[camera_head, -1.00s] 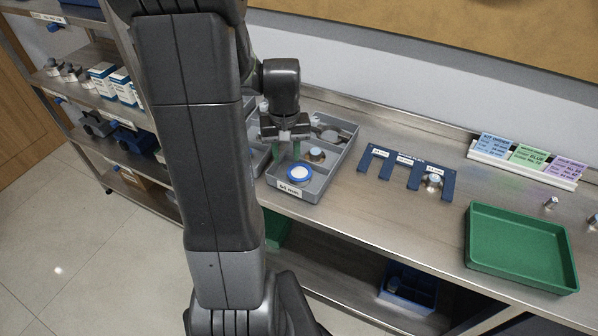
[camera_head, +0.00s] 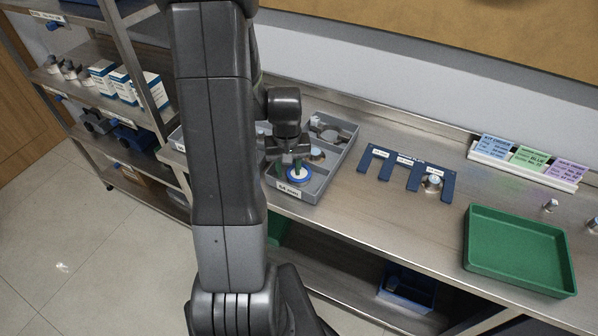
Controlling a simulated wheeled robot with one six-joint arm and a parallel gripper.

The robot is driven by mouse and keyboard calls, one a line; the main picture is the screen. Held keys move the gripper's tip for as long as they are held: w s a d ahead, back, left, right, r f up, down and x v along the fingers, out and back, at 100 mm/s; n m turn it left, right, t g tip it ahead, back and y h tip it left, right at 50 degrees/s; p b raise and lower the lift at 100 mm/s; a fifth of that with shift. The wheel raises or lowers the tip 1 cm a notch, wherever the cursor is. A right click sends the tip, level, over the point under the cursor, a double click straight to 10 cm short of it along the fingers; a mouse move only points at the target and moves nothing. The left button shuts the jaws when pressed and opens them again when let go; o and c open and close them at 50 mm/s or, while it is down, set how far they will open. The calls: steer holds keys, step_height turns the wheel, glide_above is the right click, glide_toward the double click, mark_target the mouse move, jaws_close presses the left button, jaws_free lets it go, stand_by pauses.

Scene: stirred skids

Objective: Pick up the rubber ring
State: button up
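A round blue ring with a white middle (camera_head: 299,177) lies near the front of the grey compartment tray (camera_head: 318,192) with a "64 mm" label. It is the only ring-like piece I can make out, though its material cannot be told. My gripper (camera_head: 288,167) points down over the front of this tray. The right finger overlaps the ring's white middle in the picture, and the left finger is to the ring's left. Contact with the ring cannot be told.
A silver-topped part (camera_head: 317,154) stands behind the ring. A green tray (camera_head: 520,250) and a card holder (camera_head: 528,160) are farther right. The bench between tray and gauge is clear.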

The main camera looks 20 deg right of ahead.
mark_target(289, 174)
steer(key=shift+c, duration=0.4)
jaws_close()
step_height(289, 174, up, 10)
steer(key=shift+b, duration=0.45)
